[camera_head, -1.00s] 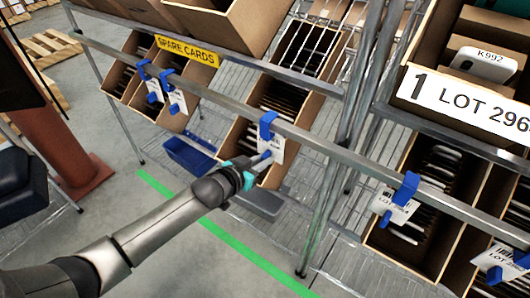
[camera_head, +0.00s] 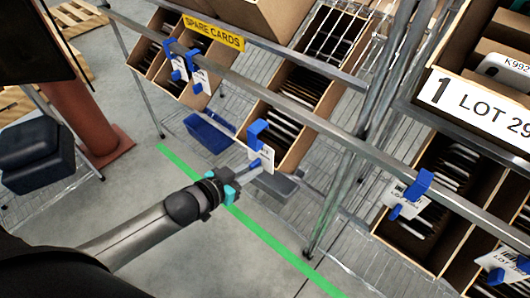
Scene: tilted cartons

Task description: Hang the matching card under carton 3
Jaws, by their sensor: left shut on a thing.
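The card is white with a blue hook (camera_head: 257,132) on top. The hook is below and apart from the rail (camera_head: 310,117), in front of a tilted carton (camera_head: 302,84). The card's print is too small to read. No label with a 3 is readable here. Carton 1 (camera_head: 480,100) at the right has a large label reading 1 LOT 29, cut off by the picture edge. My right gripper is not in view.
Two cards (camera_head: 200,79) hang near the yellow SPARE CARDS sign (camera_head: 213,34). More cards hang at the right, one at a lower carton (camera_head: 408,196). A blue bin (camera_head: 210,132) is below the rail. A grey upright post (camera_head: 345,170) stands right of the gripper.

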